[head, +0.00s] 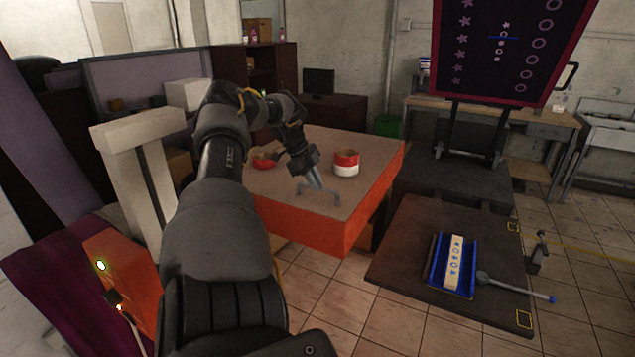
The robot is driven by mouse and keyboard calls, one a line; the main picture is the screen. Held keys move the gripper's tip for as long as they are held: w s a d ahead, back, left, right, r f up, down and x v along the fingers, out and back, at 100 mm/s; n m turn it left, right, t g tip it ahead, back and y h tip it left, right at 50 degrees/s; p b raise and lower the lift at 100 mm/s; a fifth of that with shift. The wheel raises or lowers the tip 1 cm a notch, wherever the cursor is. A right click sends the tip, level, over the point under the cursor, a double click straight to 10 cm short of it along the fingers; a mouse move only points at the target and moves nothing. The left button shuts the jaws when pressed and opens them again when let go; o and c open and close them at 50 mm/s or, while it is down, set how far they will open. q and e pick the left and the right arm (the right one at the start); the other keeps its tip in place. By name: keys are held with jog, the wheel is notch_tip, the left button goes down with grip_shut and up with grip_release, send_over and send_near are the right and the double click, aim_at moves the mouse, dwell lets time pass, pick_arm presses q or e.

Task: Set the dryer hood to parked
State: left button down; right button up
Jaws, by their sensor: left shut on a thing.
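A large block with orange sides and a brown-grey top (300,226) stands in the middle of the head view. A grey bar handle (333,194) sits on its top, near the front edge. This block seems to be the dryer hood, but I cannot tell for sure, nor what position it is in. My left gripper (316,184) reaches over the top from the left, pointing down, and is shut on the grey handle. My left arm hides part of the block's left side. My right gripper is out of view.
A red and white tin (346,167) and a red bowl (264,160) stand on the block's top, close to my left gripper. A dark platform at right bears a blue tray (438,262) and a grey rod. A pale post (148,190) stands left of my arm.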

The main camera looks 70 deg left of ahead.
pick_arm(q)
jog(key=shift+a+r, duration=0.25)
jog(key=shift+a, duration=0.05)
jog(key=c, duration=1.7)
grip_release()
jog(key=shift+o, duration=1.2)
jog(key=shift+a+f, duration=0.1)
jog(key=shift+a, duration=0.05)
jog(key=shift+o, duration=0.3)
jog(key=shift+s+a+f, duration=0.1)
jog(key=shift+f, duration=0.1)
jog(key=shift+d+r, duration=0.15)
jog(key=shift+d, duration=0.05)
jog(key=shift+r, duration=0.4)
jog(key=b+v, duration=0.2)
jog(key=v, duration=0.7)
jog(key=shift+s+a+r, duration=0.25)
jog(key=shift+s+a, duration=0.05)
